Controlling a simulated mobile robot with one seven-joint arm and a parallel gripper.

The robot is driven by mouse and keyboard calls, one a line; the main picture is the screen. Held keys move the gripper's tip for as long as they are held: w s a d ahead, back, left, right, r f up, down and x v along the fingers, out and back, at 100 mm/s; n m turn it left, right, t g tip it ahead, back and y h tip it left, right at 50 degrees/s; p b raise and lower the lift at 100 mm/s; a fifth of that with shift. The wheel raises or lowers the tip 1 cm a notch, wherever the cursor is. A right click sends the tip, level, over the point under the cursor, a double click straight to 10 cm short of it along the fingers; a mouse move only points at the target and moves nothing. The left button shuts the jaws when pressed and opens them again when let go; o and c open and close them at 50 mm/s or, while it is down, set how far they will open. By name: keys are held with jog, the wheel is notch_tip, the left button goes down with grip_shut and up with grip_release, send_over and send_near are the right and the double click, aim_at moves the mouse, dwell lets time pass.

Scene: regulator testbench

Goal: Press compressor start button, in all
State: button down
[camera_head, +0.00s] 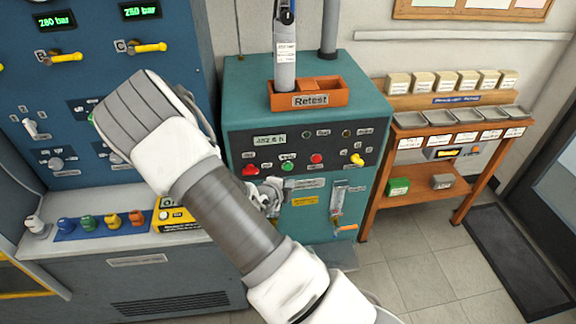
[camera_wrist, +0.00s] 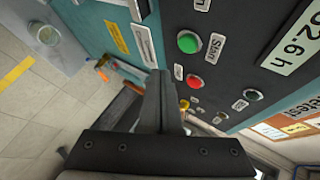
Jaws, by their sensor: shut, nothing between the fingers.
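The compressor is a teal cabinet (camera_head: 240,100) with a dark control panel. Its green button (camera_head: 287,166) is on the panel's lower row, and in the wrist view the green button (camera_wrist: 188,42) sits beside a label reading "Start". A red button (camera_head: 316,158) is to its right; it also shows in the wrist view (camera_wrist: 195,81). My gripper (camera_head: 268,195) is just below and left of the green button, partly hidden by my arm. In the wrist view its fingers (camera_wrist: 162,75) are together and empty, short of the green button in the picture.
A larger red knob (camera_head: 250,169) sits left of the green button and a yellow handle (camera_head: 357,159) sits to the right. An orange "Retest" tray (camera_head: 340,96) is on the cabinet top. A wooden shelf (camera_head: 370,200) stands to the right. A blue panel (camera_head: 80,90) stands to the left.

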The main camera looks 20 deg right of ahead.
aim_at(290, 170)
jog(key=shift+w+d+b, duration=0.2)
jog(key=shift+w+d, duration=0.05)
jog(key=shift+w, duration=0.6)
jog(key=shift+w+d+b, duration=0.15)
jog(key=shift+w+d, duration=0.05)
jog(key=shift+w, duration=0.6)
dwell(0.8)
jog(key=shift+w+d+b, duration=0.1)
jog(key=shift+w+b, duration=0.2)
jog(key=shift+w, duration=0.1)
jog(key=shift+w+d, duration=0.15)
jog(key=shift+w, duration=0.3)
dwell(0.8)
jog(key=shift+s, duration=0.1)
jog(key=shift+s+a+b, duration=0.25)
jog(key=shift+s+b, duration=0.35)
jog(key=shift+s, duration=0.15)
